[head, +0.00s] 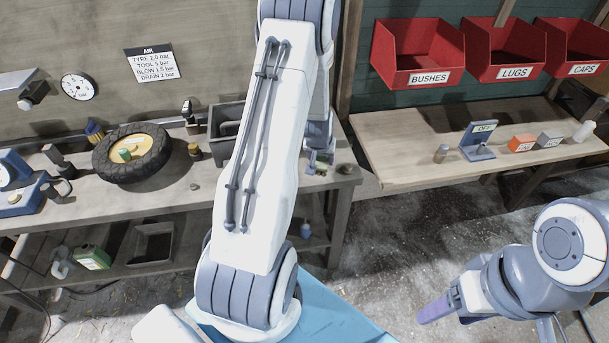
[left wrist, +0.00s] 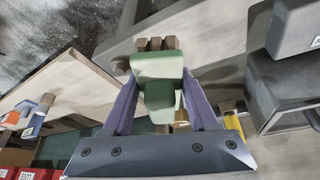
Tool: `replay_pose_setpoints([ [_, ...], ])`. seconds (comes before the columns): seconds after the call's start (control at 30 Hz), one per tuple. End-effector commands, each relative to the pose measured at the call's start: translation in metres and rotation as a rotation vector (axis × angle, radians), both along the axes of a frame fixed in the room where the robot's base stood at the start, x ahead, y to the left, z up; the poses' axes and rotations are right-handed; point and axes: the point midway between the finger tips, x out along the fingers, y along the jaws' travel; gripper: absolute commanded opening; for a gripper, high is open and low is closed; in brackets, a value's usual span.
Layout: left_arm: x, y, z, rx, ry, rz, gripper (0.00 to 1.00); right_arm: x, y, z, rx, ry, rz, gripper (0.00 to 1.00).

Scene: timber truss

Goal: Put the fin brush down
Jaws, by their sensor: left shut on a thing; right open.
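My left gripper (left wrist: 155,95) is shut on a green block-shaped thing, which I take to be the fin brush (left wrist: 158,68). Its two purple fingers stand on either side of it. Brown block-like pieces show just beyond it; I cannot tell whether they belong to it. In the head view the left gripper (head: 318,160) is partly hidden behind my arm, by the right end of the long workbench (head: 70,205). I cannot tell whether the brush touches the bench. My right gripper (head: 437,308) is open and empty over the floor at the lower right.
A dark grey tray (head: 228,118) stands left of my left gripper, partly behind my arm. A tyre (head: 131,153) lies further left. A small round thing (head: 346,168) sits at the bench's right end. A second bench (head: 400,150) holds small boxes, below red bins (head: 417,52).

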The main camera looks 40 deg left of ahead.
Motion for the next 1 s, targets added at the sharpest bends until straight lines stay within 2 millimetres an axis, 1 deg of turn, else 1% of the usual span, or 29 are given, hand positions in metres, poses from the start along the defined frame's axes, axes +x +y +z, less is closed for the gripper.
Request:
replay_pose_setpoints([
  [0.07, -0.004, 0.011, -0.005, -0.001, 0.001, 0.004, 0.00, 0.000, 0.000, 0.001, 0.000, 0.000, 0.000, 0.66],
  [0.1, -0.007, 0.020, -0.007, 0.000, 0.003, 0.006, 0.00, 0.000, 0.000, 0.009, 0.000, 0.000, 0.000, 0.66],
  [0.23, -0.013, 0.039, -0.019, -0.002, 0.001, 0.007, 0.00, 0.000, 0.000, 0.018, 0.001, -0.001, 0.000, 0.66],
  [0.33, -0.015, 0.048, -0.026, -0.001, 0.000, 0.004, 0.00, 0.000, 0.000, 0.021, 0.001, -0.001, 0.000, 0.66],
  [0.47, -0.016, 0.051, -0.035, -0.002, 0.000, 0.002, 0.00, 0.000, 0.000, 0.023, 0.000, 0.000, -0.001, 0.66],
  [0.6, -0.017, 0.051, -0.055, -0.003, 0.002, 0.001, 0.00, 0.000, 0.000, 0.027, 0.000, 0.000, -0.001, 0.66],
  [0.7, -0.016, 0.050, -0.066, -0.002, 0.001, 0.000, 0.00, 0.000, 0.000, 0.030, 0.000, 0.000, -0.001, 0.66],
  [0.8, -0.016, 0.051, -0.071, -0.001, -0.002, 0.001, 0.00, 0.000, 0.000, 0.030, 0.000, 0.000, -0.001, 0.66],
  [1.0, -0.016, 0.051, -0.071, 0.001, -0.002, 0.001, 0.00, 0.000, 0.000, 0.030, 0.000, 0.000, -0.001, 0.66],
])
